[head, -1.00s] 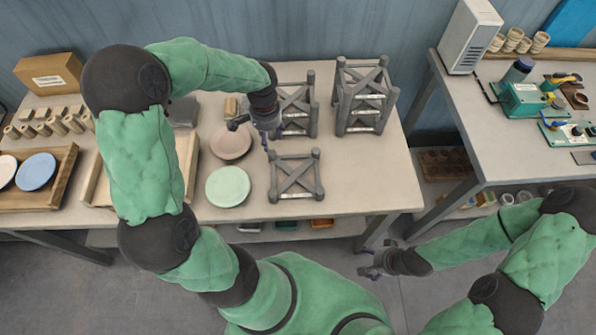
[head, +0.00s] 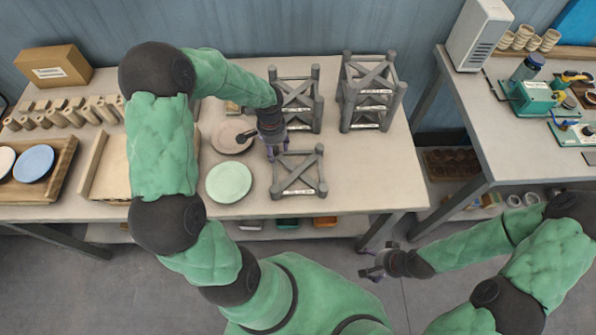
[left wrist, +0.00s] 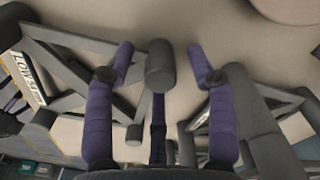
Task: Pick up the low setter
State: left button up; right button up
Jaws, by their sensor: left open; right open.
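The low setter (head: 298,190) is a grey, single-level frame with corner posts and a cross brace. It stands on the table in front of the taller setters. My left gripper (head: 278,152) points down at its back-left corner, open. In the left wrist view, the low setter (left wrist: 75,70) with its "LOW" label lies to the left. One of its posts (left wrist: 160,68) shows between the two open purple fingers (left wrist: 161,62), with gaps on both sides. My right gripper (head: 372,265) is open and empty, off the table's front edge.
A medium-height setter (head: 302,108) stands just behind, and a taller setter (head: 370,95) stands behind right. A pale green plate (head: 229,182) lies close on the left, with a pinkish plate (head: 230,136) behind it. The tabletop right of the low setter is clear.

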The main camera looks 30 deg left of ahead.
pick_arm(q)
grip_shut()
jog(key=shift+r, duration=0.15)
